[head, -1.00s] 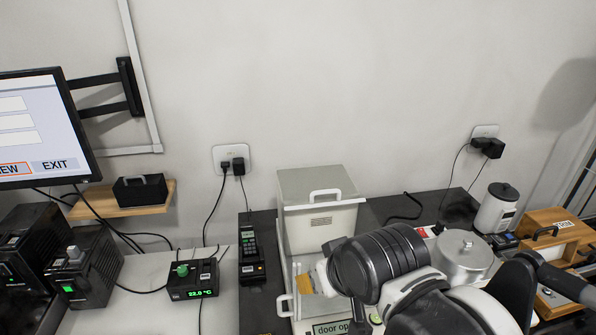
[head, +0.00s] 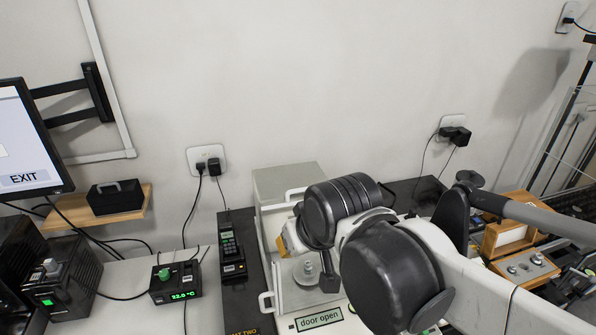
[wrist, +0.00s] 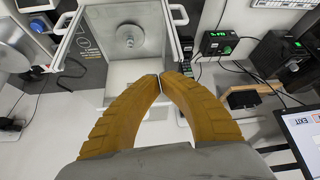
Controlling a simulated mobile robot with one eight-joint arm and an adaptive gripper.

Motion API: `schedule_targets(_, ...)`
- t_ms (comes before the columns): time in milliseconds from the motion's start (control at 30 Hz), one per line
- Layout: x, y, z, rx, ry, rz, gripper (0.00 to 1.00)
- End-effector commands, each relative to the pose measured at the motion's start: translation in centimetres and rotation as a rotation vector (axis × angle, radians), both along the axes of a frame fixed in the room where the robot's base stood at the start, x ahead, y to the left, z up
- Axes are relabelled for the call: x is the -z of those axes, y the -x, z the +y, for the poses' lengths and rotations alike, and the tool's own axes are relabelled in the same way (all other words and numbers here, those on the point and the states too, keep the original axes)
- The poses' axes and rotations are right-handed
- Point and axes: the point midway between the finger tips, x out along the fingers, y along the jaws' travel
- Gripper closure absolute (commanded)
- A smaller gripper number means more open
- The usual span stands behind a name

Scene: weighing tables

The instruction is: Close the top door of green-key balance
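The balance (head: 285,289) is a pale box with an open-topped chamber and a display reading "door open" (head: 319,320). Its round weighing pan (head: 308,272) shows from above, also in the wrist view (wrist: 129,37). A pale panel with a white handle (head: 293,194) is at the chamber's back, partly behind my arm. A side handle (head: 266,301) is on the left. My gripper (head: 289,244) is above the chamber, below the back handle in the head view, and mostly hidden by my wrist. In the wrist view its yellow fingers (wrist: 161,82) meet at the tips with nothing between them. The balance's key is not clear.
A phone-like handset (head: 231,251) stands left of the balance. Beyond it is a black box with a green knob (head: 174,283). A wooden weight box (head: 512,236) is at right. A monitor (head: 30,140) hangs at far left. Air above the balance's left side is clear.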

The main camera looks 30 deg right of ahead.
Motion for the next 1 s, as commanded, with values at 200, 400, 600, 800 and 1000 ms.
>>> schedule_targets(200, -8.3, -7.8, -3.4, 0.066, -0.005, 0.079, 1.0)
schedule_targets(400, -11.1, -14.5, -7.3, 0.122, -0.014, 0.154, 1.0)
schedule_targets(600, -11.0, -18.9, -10.5, 0.16, -0.024, 0.205, 1.0)
schedule_targets(800, -10.0, -20.2, -11.7, 0.173, -0.028, 0.224, 1.0)
schedule_targets(1000, -7.5, -21.1, -11.9, 0.173, -0.028, 0.225, 1.0)
